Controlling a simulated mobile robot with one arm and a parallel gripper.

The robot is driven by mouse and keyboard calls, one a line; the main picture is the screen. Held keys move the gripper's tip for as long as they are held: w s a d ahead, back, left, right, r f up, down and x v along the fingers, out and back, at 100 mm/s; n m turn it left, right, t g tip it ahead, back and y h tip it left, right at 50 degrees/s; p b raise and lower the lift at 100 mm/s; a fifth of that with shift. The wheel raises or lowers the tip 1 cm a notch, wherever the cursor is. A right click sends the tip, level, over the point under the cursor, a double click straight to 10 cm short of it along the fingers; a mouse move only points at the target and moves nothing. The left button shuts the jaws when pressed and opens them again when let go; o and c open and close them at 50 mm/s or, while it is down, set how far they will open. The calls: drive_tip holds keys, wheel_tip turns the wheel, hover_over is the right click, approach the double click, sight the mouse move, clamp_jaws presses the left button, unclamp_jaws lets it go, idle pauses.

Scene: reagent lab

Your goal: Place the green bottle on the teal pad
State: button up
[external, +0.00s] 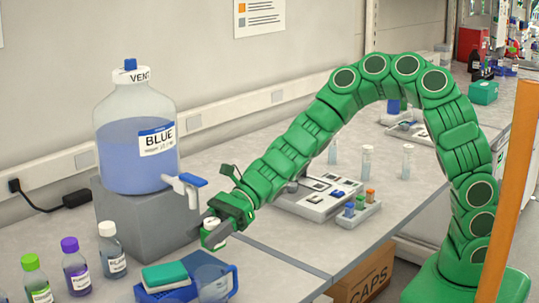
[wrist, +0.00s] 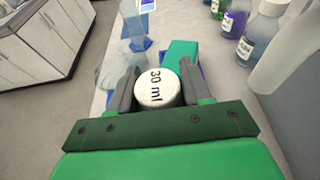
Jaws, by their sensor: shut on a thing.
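My gripper (external: 216,222) is shut on a small white-topped container (wrist: 156,88) marked "30 ml", held above the bench's front edge. The container's lower part is mostly hidden. A bottle with a green cap (external: 35,281) stands upright at the far left of the bench, apart from my gripper. It is partly cut off at the top of the wrist view (wrist: 217,8). The teal pad (external: 165,275) lies on a blue tray (external: 181,293), below and left of my gripper. In the wrist view the pad (wrist: 181,52) shows just beyond the held container.
A clear jug (external: 212,281) with a blue handle stands right beside the pad. Purple-capped (external: 76,266) and white-capped (external: 111,250) bottles stand left of it. A large BLUE carboy (external: 136,128) on a grey block has a tap projecting near my arm. A vial rack (external: 358,210) stands right.

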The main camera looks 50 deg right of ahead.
drive_tip(key=shift+a, duration=3.15)
drive_tip(key=a, duration=0.3)
drive_tip(key=shift+d+f, duration=0.15)
drive_tip(key=shift+f, duration=0.6)
drive_tip(key=shift+f, duration=0.1)
drive_tip(key=o, duration=1.1)
drive_tip(key=shift+o, duration=0.2)
